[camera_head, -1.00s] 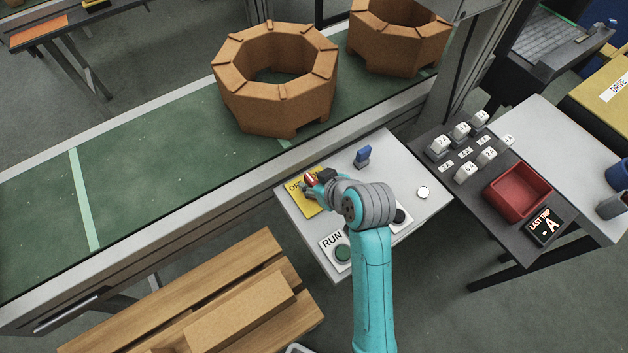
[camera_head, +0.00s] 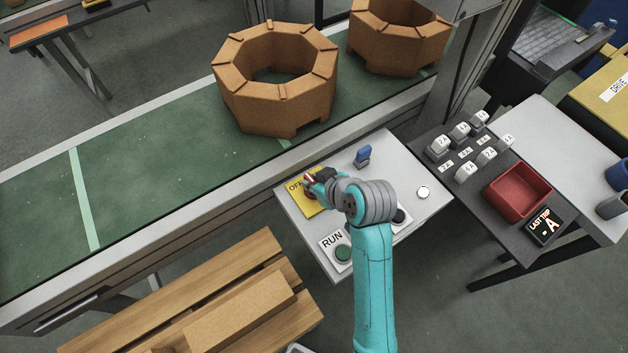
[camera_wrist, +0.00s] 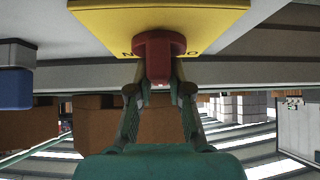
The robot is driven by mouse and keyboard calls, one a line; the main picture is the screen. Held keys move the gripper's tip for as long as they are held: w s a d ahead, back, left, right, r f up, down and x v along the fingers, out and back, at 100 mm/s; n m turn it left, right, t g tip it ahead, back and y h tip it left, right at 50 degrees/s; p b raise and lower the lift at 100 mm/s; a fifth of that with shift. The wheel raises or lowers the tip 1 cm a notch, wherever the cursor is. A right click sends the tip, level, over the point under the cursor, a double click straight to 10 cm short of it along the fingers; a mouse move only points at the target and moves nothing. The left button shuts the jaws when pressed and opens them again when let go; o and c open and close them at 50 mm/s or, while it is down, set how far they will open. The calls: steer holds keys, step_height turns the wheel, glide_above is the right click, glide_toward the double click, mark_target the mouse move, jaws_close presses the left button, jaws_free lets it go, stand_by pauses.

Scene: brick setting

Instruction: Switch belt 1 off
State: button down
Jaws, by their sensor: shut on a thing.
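A pale control panel (camera_head: 296,216) stands in front of the green belt (camera_head: 150,165). On its far left corner is a yellow plate (camera_head: 318,206) with lettering that begins "OF", partly hidden by my gripper (camera_head: 312,182). A red knob (camera_wrist: 158,50) stands out from the yellow plate (camera_wrist: 100,16) in the wrist view. My gripper (camera_wrist: 158,92) is shut on this knob, with one finger on each side. The knob's exact turn is hard to tell.
The panel also has a green button (camera_head: 343,253) marked RUN, a blue switch (camera_head: 363,155) and a white button (camera_head: 423,192). Brown octagonal rings (camera_head: 240,100) sit on the belt. A wooden pallet (camera_head: 130,331) lies at the front left; a red tray (camera_head: 493,203) is right.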

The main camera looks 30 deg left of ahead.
steer(key=n+g+y, duration=0.1)
steer(key=n+g, duration=0.2)
steer(key=n, duration=0.1)
steer(key=shift+w, duration=0.1)
steer(key=shift+n+g, duration=1.6)
steer(key=shift+n, duration=0.5)
steer(key=c, duration=1.1)
jaws_free()
steer(key=shift+d, duration=0.1)
steer(key=v, duration=0.7)
steer(key=shift+r, duration=0.25)
